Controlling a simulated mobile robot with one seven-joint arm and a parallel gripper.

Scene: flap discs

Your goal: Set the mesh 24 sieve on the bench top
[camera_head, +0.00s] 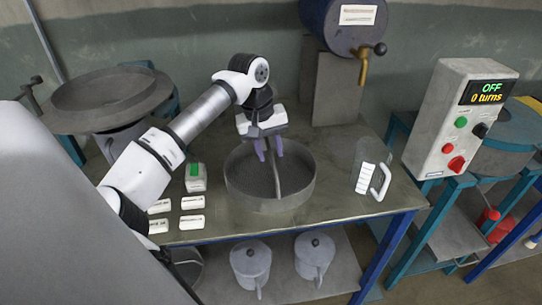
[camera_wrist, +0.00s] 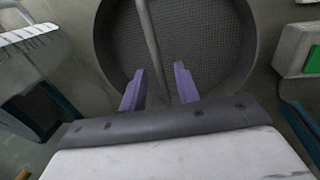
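A round grey sieve (camera_head: 270,201) with a high rim stands on the bench top (camera_head: 335,222), below my gripper. A bar (camera_head: 277,180) crosses its opening. No mesh number is readable on it. The wrist view shows the sieve's fine mesh (camera_wrist: 205,45) and the bar (camera_wrist: 148,32). My gripper (camera_head: 269,152) points down over the sieve. Its two purple fingers (camera_wrist: 160,72) are apart, with the bar seen between them and a gap on each side. I see no contact with the bar.
A clear jug (camera_head: 371,168) stands right of the sieve. Several white labelled blocks (camera_head: 192,222) and a green-topped device (camera_head: 195,177) lie left. A wide pan (camera_head: 108,98) is at the back left. A control box (camera_head: 458,118) reads OFF. Lidded pots (camera_head: 250,265) sit below.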

